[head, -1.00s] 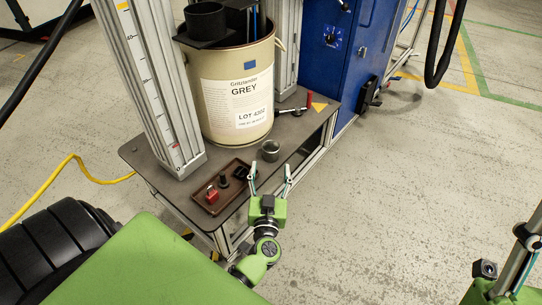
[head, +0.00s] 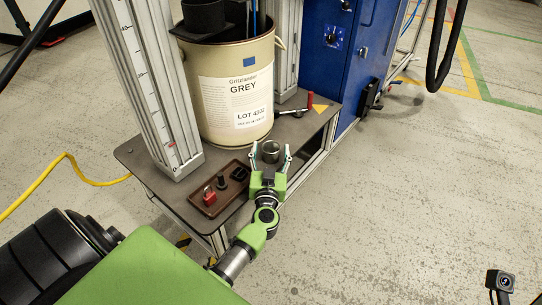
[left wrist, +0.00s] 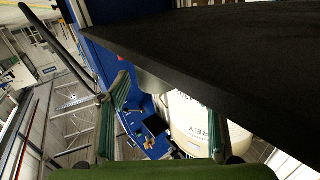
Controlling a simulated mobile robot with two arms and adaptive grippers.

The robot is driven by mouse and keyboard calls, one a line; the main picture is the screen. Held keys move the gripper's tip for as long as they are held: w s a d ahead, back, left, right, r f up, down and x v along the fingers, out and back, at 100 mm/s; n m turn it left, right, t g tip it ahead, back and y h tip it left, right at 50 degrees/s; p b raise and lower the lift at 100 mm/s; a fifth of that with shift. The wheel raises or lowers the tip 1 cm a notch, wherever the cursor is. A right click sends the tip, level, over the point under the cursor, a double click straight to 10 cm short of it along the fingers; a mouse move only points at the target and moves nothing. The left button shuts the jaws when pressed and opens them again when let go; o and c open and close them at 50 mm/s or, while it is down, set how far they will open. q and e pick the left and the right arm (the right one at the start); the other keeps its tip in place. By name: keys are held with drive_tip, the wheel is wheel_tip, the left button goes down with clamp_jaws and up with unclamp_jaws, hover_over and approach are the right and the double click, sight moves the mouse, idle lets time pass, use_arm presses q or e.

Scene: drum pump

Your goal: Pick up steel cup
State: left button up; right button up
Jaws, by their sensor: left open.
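The steel cup (head: 271,151) is a small grey metal cup standing upright near the front edge of the dark bench top (head: 150,150), just in front of the big drum. My left gripper (head: 271,158) is open in the head view, with one finger on each side of the cup. I cannot tell whether the fingers touch it. In the left wrist view the two fingers (left wrist: 168,100) are spread apart; a pale grey shape between them may be the cup, partly hidden by a dark slab. My right gripper is not in view.
A beige drum (head: 235,100) labelled GREY stands behind the cup. A brown tray (head: 218,207) with small items, including a red one, lies left of the gripper. A blue cabinet (head: 345,60) stands beyond. Floor to the right is clear.

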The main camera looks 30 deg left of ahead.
use_arm(q)
drive_tip(key=c, duration=1.2)
